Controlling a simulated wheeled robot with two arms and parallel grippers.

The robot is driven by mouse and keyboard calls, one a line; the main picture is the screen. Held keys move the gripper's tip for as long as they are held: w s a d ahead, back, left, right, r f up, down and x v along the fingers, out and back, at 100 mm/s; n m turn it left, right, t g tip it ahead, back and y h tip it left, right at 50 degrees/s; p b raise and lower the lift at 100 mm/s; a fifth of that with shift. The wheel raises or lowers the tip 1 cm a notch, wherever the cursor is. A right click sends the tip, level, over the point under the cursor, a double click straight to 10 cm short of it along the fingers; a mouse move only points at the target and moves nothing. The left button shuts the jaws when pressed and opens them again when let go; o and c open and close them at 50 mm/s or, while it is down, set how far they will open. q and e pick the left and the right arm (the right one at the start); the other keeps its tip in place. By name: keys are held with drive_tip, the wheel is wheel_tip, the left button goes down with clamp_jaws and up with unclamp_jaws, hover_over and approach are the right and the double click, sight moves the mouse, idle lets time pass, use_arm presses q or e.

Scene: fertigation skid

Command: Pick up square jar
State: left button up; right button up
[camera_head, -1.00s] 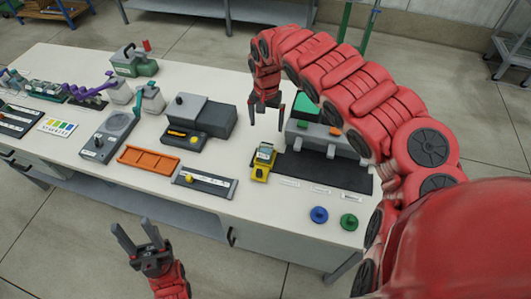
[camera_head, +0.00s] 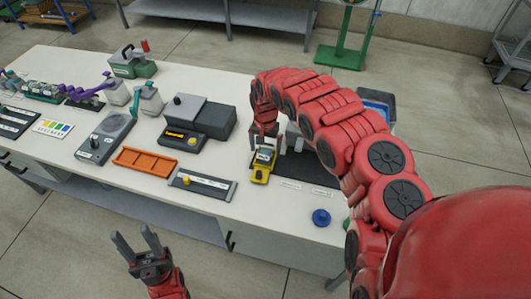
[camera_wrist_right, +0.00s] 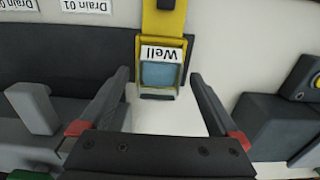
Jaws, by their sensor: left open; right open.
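A small yellow piece (camera_head: 262,162) with a blue-grey square window and a label reading "Well" stands near the table's front edge. In the right wrist view the blue square face (camera_wrist_right: 160,75) shows in its yellow frame; I cannot tell whether this is the square jar. My right gripper (camera_head: 264,141) is open and just above and behind it; in the right wrist view the fingers (camera_wrist_right: 159,78) lie on either side of the blue square, with nothing visibly gripped. My left gripper (camera_head: 132,236) is open and empty in front of the table.
A dark grey unit (camera_head: 205,119) and a long gauge plate (camera_head: 203,185) stand to the left. An orange tray (camera_head: 146,162) lies further left. A blue knob (camera_head: 321,217) sits at the front right.

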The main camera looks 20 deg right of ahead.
drive_tip(key=shift+f, duration=1)
drive_tip(key=shift+c, duration=0.3)
drive_tip(key=shift+s, duration=0.1)
clamp_jaws()
